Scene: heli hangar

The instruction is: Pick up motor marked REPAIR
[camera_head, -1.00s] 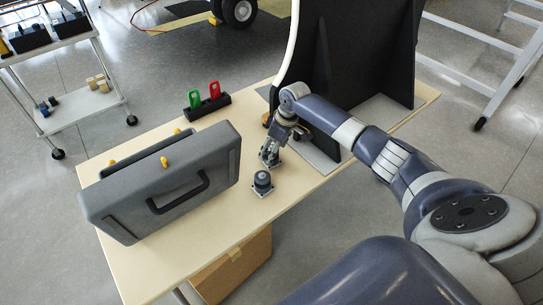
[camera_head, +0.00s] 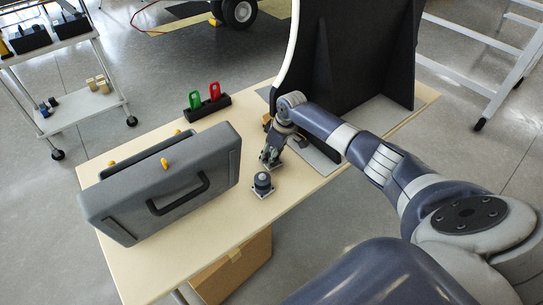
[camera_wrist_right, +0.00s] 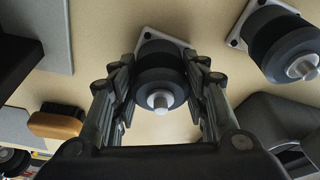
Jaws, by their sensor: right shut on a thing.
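Two dark round motors with square pale base plates are on the table (camera_head: 150,265). My right gripper (camera_head: 271,157) is low over the table and shut on one motor (camera_wrist_right: 160,75), whose shaft points toward the wrist camera. The fingers stand on both sides of it in the right wrist view (camera_wrist_right: 160,105). In the head view the gripper mostly hides this motor. The other motor (camera_head: 262,183) stands upright just in front of the gripper, and also shows at the upper right of the right wrist view (camera_wrist_right: 283,42). I cannot read any marking on either. My left gripper is not in view.
A grey case (camera_head: 165,175) stands on the table left of the motors. A black holder (camera_head: 208,108) with red and green tags is behind it. A tall black panel (camera_head: 360,60) stands behind my right arm. A brush (camera_wrist_right: 57,122) lies nearby. A cart (camera_head: 85,108) is at left.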

